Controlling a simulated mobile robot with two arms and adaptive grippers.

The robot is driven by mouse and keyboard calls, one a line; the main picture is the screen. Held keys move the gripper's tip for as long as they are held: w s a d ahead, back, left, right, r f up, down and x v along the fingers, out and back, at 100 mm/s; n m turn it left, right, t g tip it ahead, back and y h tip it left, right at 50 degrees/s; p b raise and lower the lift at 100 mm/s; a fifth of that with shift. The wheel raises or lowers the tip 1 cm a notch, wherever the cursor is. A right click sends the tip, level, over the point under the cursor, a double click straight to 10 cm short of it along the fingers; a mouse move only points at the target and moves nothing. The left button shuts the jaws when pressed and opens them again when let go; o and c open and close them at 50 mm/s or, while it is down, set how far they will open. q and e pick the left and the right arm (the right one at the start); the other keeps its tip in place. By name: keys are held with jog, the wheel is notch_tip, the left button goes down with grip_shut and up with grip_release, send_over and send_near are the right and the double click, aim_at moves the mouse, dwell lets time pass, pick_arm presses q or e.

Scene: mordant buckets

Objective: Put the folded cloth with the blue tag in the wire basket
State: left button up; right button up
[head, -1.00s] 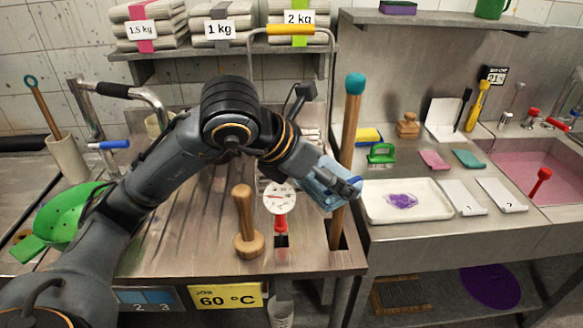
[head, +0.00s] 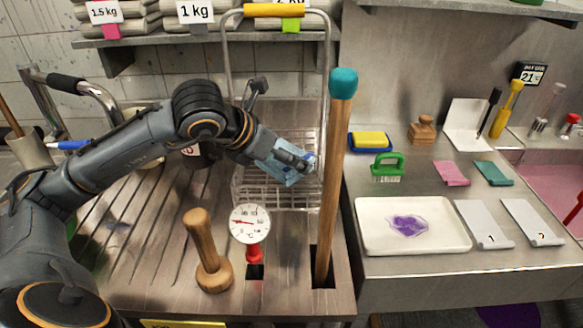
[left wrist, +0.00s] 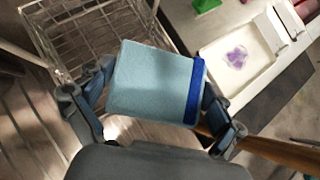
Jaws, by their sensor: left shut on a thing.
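The folded light-blue cloth (head: 276,170) is held in my left gripper (head: 298,162), in front of or over the wire basket. In the left wrist view the cloth (left wrist: 150,82) lies between the two fingers of my left gripper (left wrist: 157,105), its dark-blue tag (left wrist: 194,92) along the right edge. The wire basket (head: 252,192) stands on the ribbed drainer, with a tall frame and yellow handle. It shows at the upper left in the left wrist view (left wrist: 85,25), beyond the cloth and partly hidden by it. My right gripper is not in view.
A teal-topped wooden pole (head: 334,190) stands upright just right of the basket. A round dial thermometer (head: 250,224) and a wooden pestle (head: 207,250) stand in front. A white tray (head: 440,244) with a purple patch lies on the right counter. A shelf of cloth stacks is behind.

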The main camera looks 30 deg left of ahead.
aim_at(287, 147)
pick_arm(q)
jog(key=w+a, duration=0.1)
jog(key=w+f+p, duration=0.1)
jog(key=w, duration=0.1)
jog(key=w+a+f+p, duration=0.1)
jog(key=w, duration=0.1)
jog(key=shift+w+a+f, duration=0.15)
jog(key=shift+w+a, duration=0.05)
jog(key=shift+a, duration=0.15)
jog(key=w+f, duration=0.1)
jog(key=f, duration=0.1)
jog(key=w+a+f+p, duration=0.1)
jog(key=w+f, duration=0.1)
jog(key=w+a+f, duration=0.1)
jog(key=w+f, duration=0.1)
jog(key=shift+a, duration=0.1)
jog(key=shift+w+a+f, duration=0.1)
jog(key=shift+w+f, duration=0.15)
jog(key=shift+f, duration=0.05)
notch_tip(287, 147, down, 3)
jog(key=shift+w+p, duration=0.1)
jog(key=shift+p, duration=0.8)
jog(key=shift+f, duration=0.15)
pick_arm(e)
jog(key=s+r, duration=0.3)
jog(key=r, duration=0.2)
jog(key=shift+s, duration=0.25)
